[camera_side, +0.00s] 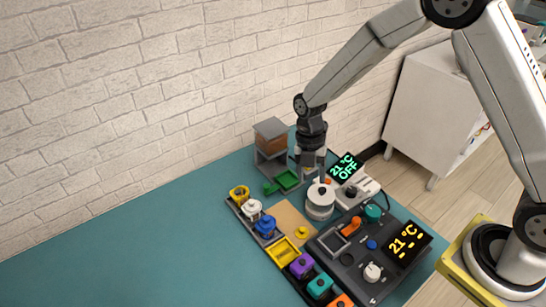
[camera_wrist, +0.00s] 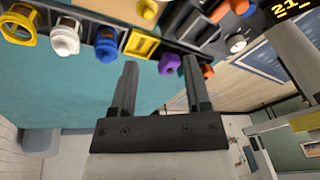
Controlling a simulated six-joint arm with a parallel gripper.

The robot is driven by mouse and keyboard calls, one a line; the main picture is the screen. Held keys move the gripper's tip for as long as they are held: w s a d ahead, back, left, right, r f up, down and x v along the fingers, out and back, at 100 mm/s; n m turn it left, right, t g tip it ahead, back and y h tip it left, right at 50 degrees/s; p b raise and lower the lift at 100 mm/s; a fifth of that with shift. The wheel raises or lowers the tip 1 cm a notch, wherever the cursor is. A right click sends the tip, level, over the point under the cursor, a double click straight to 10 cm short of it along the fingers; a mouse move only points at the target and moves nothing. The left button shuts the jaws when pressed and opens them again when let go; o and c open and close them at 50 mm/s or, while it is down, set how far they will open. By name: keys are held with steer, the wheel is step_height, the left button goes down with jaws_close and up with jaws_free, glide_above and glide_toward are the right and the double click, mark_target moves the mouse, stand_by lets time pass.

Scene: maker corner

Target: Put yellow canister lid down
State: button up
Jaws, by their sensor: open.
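A small yellow lid (camera_side: 301,232) lies on the tan board (camera_side: 290,216); it also shows at the top edge of the wrist view (camera_wrist: 148,9). The yellow canister (camera_side: 239,194) stands at the far end of the canister row and looks open-topped in the wrist view (camera_wrist: 18,24). White (camera_side: 252,208) and blue (camera_side: 265,225) canisters stand beside it with lids on. My gripper (camera_side: 311,168) is raised behind the board, above the table. In the wrist view my gripper (camera_wrist: 160,62) has its fingers apart, with nothing held between them.
A yellow tray (camera_side: 283,251) and a purple-topped piece (camera_side: 302,264) continue the row. A white round device (camera_side: 320,200) and a green tray (camera_side: 288,180) are near my gripper. A dark control panel (camera_side: 370,250) is at right. The teal table (camera_side: 130,260) is clear at left.

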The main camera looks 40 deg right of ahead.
steer(key=s+d+r+m+t, duration=0.2)
steer(key=s+m, duration=0.4)
steer(key=m, duration=0.6)
steer(key=s+d+r+m+t+h, duration=0.1)
steer(key=s+d+r+m+t, duration=0.2)
steer(key=m, duration=1)
steer(key=s+d+r, duration=0.2)
steer(key=s+r, duration=0.1)
steer(key=shift+r, duration=0.35)
